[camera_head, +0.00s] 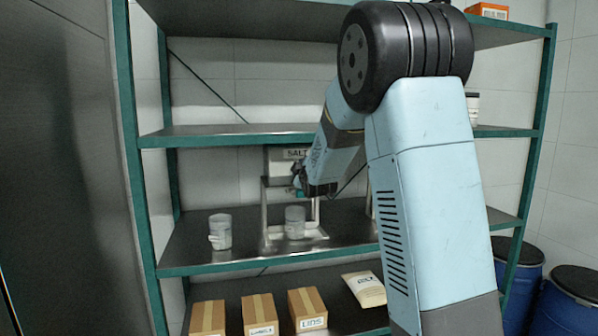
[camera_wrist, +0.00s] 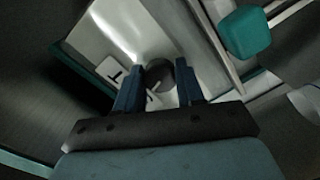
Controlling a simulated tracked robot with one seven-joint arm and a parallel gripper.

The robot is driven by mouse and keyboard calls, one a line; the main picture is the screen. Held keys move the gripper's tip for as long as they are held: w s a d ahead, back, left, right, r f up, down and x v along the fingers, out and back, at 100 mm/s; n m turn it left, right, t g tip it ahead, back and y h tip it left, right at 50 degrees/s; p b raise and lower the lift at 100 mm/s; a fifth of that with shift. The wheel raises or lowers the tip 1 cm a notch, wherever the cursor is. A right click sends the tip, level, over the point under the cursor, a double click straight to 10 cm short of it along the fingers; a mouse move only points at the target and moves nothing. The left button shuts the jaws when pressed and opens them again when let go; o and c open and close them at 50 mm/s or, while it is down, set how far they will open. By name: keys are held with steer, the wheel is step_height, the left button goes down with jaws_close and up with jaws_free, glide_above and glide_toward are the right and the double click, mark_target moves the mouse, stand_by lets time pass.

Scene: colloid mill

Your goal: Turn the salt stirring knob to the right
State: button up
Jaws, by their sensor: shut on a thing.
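The salt unit (camera_head: 276,160) stands on the middle shelf with a "SALT" label on its upper front. In the wrist view, a dark round knob (camera_wrist: 157,74) sits between the two blue fingers of my gripper (camera_wrist: 160,66). The fingers are shut on it, one on each side. Letter-like marks show on pale plates (camera_wrist: 111,71) beside the knob. In the head view, my gripper (camera_head: 300,182) is at the front of the salt unit, just below the label, and my arm hides its right part. The knob cannot be made out there.
Cartons (camera_head: 258,314) and a packet (camera_head: 364,289) lie on the shelf below. A green shelf post (camera_head: 128,130) is at left. Blue drums (camera_head: 570,305) stand at lower right.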

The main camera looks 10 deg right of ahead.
steer(key=m, duration=0.2)
steer(key=f+m, duration=0.1)
steer(key=m, duration=0.2)
steer(key=shift+s+d+y, duration=0.1)
steer(key=shift+d+y, duration=0.05)
steer(key=shift+y, duration=0.15)
steer(key=m, duration=0.5)
steer(key=shift+y, duration=0.4)
steer(key=m, duration=0.5)
steer(key=shift+r, duration=0.1)
steer(key=shift+m+t, duration=0.4)
steer(key=shift+m, duration=2.1)
steer(key=shift+r, duration=0.1)
steer(key=o, duration=1)
steer(key=shift+o, duration=0.2)
steer(key=shift+r, duration=0.1)
steer(key=s, duration=1.3)
steer(key=shift+s+d, duration=0.3)
steer(key=shift+d, duration=0.05)
